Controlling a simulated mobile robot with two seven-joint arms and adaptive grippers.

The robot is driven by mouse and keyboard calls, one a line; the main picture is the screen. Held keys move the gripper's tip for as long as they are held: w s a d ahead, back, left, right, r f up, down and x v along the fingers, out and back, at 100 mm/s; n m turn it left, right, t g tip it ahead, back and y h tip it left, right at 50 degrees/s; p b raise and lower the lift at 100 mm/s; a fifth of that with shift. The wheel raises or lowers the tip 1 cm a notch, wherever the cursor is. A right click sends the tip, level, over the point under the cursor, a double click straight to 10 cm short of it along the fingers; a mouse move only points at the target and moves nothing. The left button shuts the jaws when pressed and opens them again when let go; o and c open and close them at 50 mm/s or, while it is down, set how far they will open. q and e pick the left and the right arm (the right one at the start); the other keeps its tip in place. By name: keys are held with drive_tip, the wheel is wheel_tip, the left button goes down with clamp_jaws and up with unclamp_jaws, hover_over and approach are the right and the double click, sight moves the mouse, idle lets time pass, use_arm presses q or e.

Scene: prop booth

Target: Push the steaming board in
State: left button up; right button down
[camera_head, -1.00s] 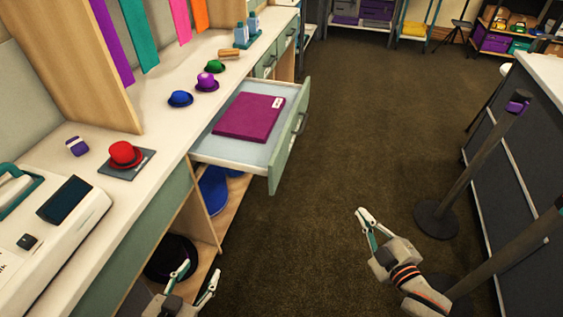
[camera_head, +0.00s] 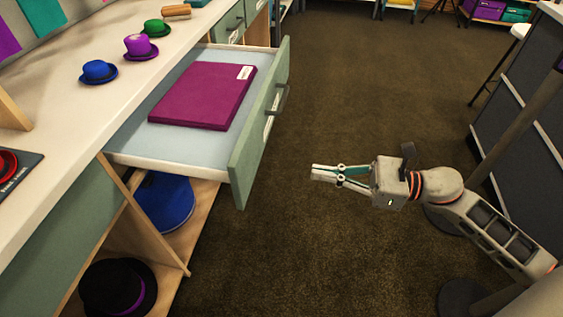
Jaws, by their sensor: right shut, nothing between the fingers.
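The steaming board appears to be the pull-out (camera_head: 150,142) under the counter, with a pale blue bed and a green front (camera_head: 255,135) with a dark handle (camera_head: 277,101). It stands well out from the counter over the floor. A flat magenta pad (camera_head: 200,95) with a white label lies on it. My right gripper (camera_head: 318,173) is shut and empty. It points left, in front of and to the right of the green front, apart from it. My left gripper is out of view.
Blue (camera_head: 98,71), purple (camera_head: 139,46) and green (camera_head: 155,27) small hats stand on the counter (camera_head: 60,115). A black hat (camera_head: 117,289) and a blue one (camera_head: 165,203) sit on the shelf below. The brown floor (camera_head: 370,110) is clear; dark posts stand at the right.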

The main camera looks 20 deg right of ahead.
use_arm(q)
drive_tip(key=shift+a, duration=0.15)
use_arm(e)
drive_tip(key=x, duration=1.3)
drive_tip(key=shift+w+a+r, duration=0.1)
drive_tip(key=shift+a+r, duration=0.05)
drive_tip(key=shift+a, duration=0.05)
drive_tip(key=shift+w+a, duration=0.15)
drive_tip(key=shift+a, duration=0.05)
approach(145, 144)
drive_tip(key=x, duration=0.2)
drive_tip(key=b+x, duration=0.1)
drive_tip(key=x, duration=0.2)
drive_tip(key=f+x, duration=0.1)
drive_tip(key=x, duration=0.2)
drive_tip(key=shift+a, duration=0.25)
drive_tip(key=shift+w+a+r, duration=0.15)
drive_tip(key=shift+w+a, duration=0.25)
drive_tip(key=shift+a, duration=0.1)
drive_tip(key=shift+w+r+b, duration=0.1)
drive_tip(key=shift+r+b, duration=0.05)
drive_tip(key=shift+b, duration=0.15)
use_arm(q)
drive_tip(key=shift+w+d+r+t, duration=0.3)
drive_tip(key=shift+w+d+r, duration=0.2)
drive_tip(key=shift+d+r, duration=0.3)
use_arm(e)
drive_tip(key=shift+r, duration=0.1)
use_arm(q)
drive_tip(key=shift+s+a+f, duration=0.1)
